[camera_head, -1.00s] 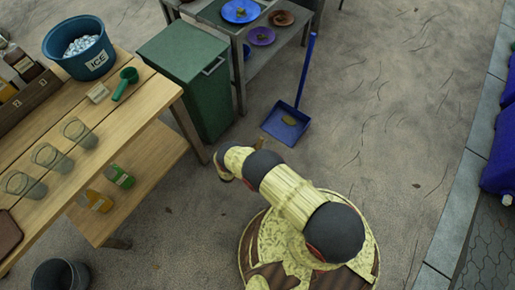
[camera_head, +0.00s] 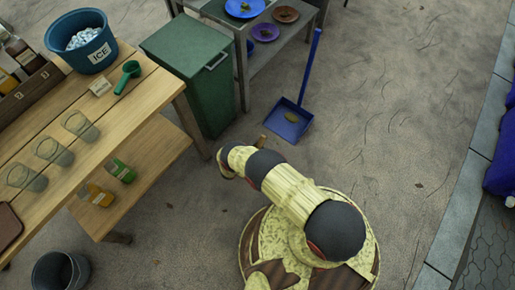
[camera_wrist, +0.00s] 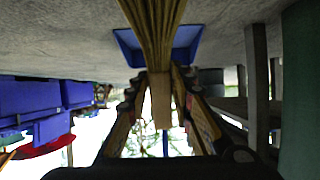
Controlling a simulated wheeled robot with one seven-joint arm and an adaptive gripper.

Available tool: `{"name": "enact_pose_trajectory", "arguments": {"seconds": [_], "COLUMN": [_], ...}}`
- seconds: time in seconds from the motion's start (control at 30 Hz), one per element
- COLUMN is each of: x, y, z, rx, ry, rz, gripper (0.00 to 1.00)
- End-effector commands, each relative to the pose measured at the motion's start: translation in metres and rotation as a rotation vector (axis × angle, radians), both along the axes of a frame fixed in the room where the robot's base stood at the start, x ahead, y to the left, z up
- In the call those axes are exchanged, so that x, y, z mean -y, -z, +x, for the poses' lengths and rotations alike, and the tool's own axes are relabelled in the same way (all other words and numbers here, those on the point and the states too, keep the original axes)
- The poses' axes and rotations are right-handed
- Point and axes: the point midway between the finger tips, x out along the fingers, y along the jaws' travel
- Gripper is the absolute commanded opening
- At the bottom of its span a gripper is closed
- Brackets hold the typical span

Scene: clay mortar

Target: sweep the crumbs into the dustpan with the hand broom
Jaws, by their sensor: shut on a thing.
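The blue dustpan (camera_head: 277,127) lies on the ground with its long handle upright behind it. A small brown patch that looks like crumbs (camera_head: 291,116) is in the pan. In the wrist view my gripper (camera_wrist: 158,88) is shut on the hand broom (camera_wrist: 152,28), whose straw bristles reach forward over the dustpan (camera_wrist: 186,48). In the head view only a small brown bit of the broom (camera_head: 262,141) shows, close to the pan's near-left edge. My arm hides most of the gripper there. I cannot tell whether the bristles touch the pan, or whether crumbs lie beneath them.
A green bin (camera_head: 190,75) stands left of the dustpan. A metal table (camera_head: 262,60) with several plates is behind it. A wooden table (camera_head: 105,105) with an ice bucket (camera_head: 83,42) and glasses fills the left. Open ground lies right, towards a kerb (camera_head: 480,160).

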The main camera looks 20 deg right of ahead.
Motion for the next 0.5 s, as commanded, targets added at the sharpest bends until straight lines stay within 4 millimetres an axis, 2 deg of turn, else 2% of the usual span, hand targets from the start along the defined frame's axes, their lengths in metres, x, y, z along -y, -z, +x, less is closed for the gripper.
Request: {"name": "enact_pose_trajectory", "arguments": {"seconds": [0.5], "x": [0.001], "y": [0.011], "z": [0.000], "rx": [0.000], "ry": [0.000], "rz": [0.000], "gripper": [0.00]}}
